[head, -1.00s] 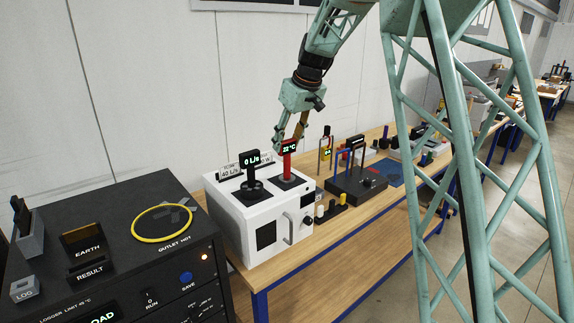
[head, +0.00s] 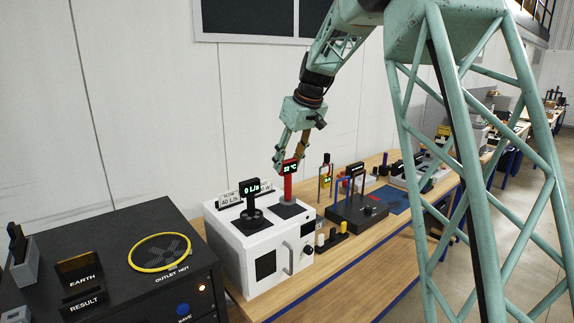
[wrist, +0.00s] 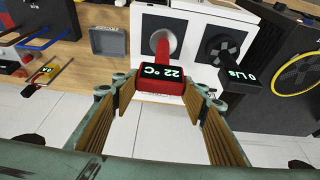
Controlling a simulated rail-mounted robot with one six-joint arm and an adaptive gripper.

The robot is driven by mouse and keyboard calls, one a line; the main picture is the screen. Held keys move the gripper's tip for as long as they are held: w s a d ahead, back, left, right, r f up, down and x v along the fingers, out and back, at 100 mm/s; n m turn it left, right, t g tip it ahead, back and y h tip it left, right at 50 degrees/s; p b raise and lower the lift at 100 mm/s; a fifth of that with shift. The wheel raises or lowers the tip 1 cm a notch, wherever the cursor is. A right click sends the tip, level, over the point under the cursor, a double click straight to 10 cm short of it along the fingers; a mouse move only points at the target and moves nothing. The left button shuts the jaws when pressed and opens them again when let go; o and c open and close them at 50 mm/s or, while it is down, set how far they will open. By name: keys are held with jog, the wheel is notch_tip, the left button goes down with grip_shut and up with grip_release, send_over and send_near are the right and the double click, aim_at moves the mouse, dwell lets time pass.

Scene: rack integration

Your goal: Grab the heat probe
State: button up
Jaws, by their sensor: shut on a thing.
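The heat probe (head: 289,184) is red, with a boxy head whose display reads 22 °C. It stands upright over the right black pad on top of a white box (head: 285,238). My gripper (head: 291,160) comes from above and is shut on the probe's head. In the wrist view the red head (wrist: 159,80) sits between the two ribbed finger pads of my gripper (wrist: 160,92). Its stem points down to the box top. I cannot tell whether the stem's lower end is clear of the box.
A black 0 L/s probe (head: 250,200) stands close to the left on the same box. A black console (head: 110,255) with a yellow ring (head: 160,251) is further left. A dark device (head: 357,212) and other tools stand on the wooden bench (head: 350,252) at right.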

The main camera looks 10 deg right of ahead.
jog(key=s+d+r+b, duration=0.1)
jog(key=s+d, duration=0.1)
jog(key=s, duration=1.3)
jog(key=shift+r+b, duration=0.2)
jog(key=shift+b, duration=0.1)
jog(key=shift+d, duration=0.1)
